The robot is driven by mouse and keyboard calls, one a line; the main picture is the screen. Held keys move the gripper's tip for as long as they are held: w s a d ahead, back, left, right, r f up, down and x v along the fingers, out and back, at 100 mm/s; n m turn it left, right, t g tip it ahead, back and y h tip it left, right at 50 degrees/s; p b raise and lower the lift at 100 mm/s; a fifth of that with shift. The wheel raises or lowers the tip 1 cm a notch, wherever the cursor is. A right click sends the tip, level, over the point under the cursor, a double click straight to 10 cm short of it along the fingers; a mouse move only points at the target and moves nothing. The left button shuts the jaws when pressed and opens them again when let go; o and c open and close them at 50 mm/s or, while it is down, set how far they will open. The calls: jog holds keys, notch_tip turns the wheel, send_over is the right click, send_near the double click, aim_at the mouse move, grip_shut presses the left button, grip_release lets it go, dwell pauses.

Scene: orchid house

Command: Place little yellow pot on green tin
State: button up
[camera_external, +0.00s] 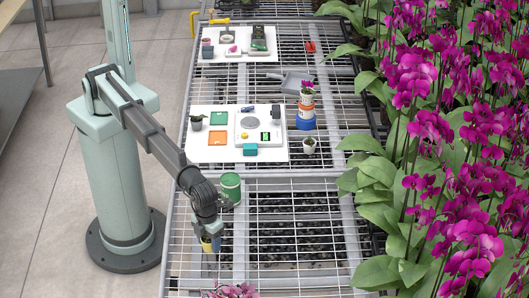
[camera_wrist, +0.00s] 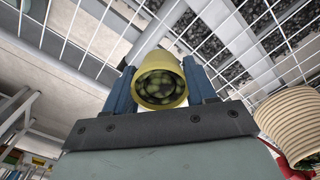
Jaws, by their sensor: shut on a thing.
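The little yellow pot (camera_wrist: 160,88) sits between the two blue fingers of my gripper (camera_wrist: 160,75) in the wrist view, its round opening facing the camera with dark, mottled contents inside. In the external view my gripper (camera_external: 211,243) hangs over the near left part of the wire bench, shut on the yellow pot (camera_external: 206,245), which is partly hidden by the fingers. The green tin (camera_external: 231,188) stands upright on the bench behind and slightly right of my gripper, apart from it. My arm is close to its left side. I cannot make out the tin in the wrist view.
A white board (camera_external: 205,151) behind the tin holds several small items. A small white pot (camera_external: 309,146) and a blue-and-orange stack (camera_external: 306,119) stand at its right. A beige ribbed object (camera_wrist: 290,118) shows at the wrist view's right. Purple orchids (camera_external: 470,180) crowd the right side.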

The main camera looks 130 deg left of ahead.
jog(key=shift+a+r, duration=0.15)
jog(key=shift+r, duration=0.35)
jog(key=w+a+r+n, duration=0.1)
jog(key=a+r, duration=0.1)
jog(key=a, duration=0.4)
jog(key=a+r+n, duration=0.1)
jog(key=a+r, duration=0.2)
jog(key=a, duration=0.4)
notch_tip(320, 180, up, 6)
jog(key=m, duration=0.3)
send_over(230, 179)
jog(key=shift+s+f, duration=0.1)
jog(key=shift+f, duration=4.7)
jog(key=shift+f, duration=0.15)
jog(key=o, duration=1.1)
jog(key=shift+c, duration=0.2)
